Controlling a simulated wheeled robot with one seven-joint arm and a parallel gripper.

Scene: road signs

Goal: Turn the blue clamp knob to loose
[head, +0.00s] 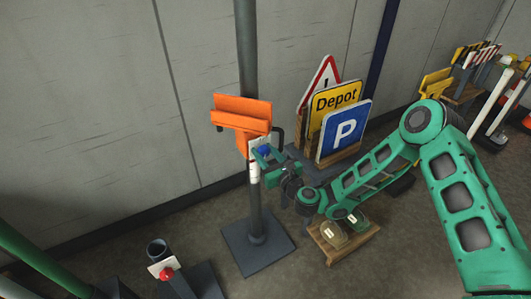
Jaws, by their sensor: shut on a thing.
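The blue clamp knob (264,150) sits just below the orange bracket (240,117) on the grey post. Only a small part of the knob shows. My gripper (262,156), green, reaches in from the right and is shut on the knob, its fingers hiding much of it. A white label (254,172) is on the post just below the bracket. The knob's turn position and the label's writing are too small to tell.
Road signs stand to the right: a blue P sign (343,130), a yellow Depot sign (330,100) and a red-edged triangle (322,78). A wooden tray (329,250) lies low in front. A red knob (166,273) is on a short stand at lower left.

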